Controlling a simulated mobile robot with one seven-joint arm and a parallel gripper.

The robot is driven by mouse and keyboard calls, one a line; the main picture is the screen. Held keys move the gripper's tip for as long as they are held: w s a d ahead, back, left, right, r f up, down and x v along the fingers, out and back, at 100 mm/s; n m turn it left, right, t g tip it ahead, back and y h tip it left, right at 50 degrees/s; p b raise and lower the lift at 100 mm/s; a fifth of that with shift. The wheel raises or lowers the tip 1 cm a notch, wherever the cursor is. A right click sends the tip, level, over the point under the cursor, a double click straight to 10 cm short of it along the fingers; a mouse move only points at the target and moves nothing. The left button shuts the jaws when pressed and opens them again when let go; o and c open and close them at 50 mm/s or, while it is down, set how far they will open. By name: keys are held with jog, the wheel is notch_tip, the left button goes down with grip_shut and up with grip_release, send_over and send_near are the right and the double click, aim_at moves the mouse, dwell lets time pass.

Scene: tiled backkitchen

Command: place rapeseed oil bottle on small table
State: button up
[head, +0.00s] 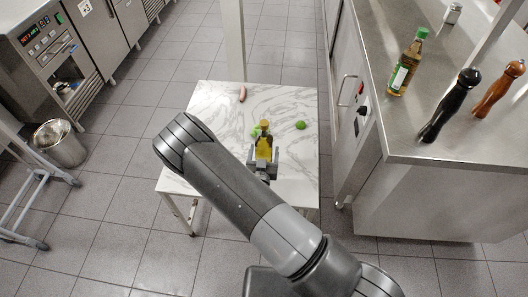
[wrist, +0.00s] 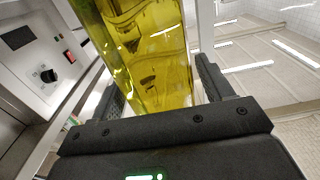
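A bottle of yellow oil (head: 264,146) stands upright at the small marble-topped table (head: 205,105), near the middle of its near half. My gripper (head: 264,160) is low around this bottle, one finger on each side. In the wrist view the yellow glass (wrist: 150,55) fills the space between the fingers (wrist: 165,90); a narrow gap shows beside the right finger, so the gripper looks open. The bottle's base is hidden behind my gripper, so its contact with the tabletop cannot be seen. Its label is not readable.
On the table lie a green round item (head: 300,125), another green item (head: 255,132) by the bottle, and a reddish item (head: 242,93). The steel counter (head: 432,130) at right holds a labelled bottle (head: 405,66), a black mill (head: 452,105) and a brown mill (head: 498,90).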

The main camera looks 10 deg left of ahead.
jog(key=shift+o, duration=0.4)
jog(key=shift+r, duration=0.1)
jog(key=s, duration=1.2)
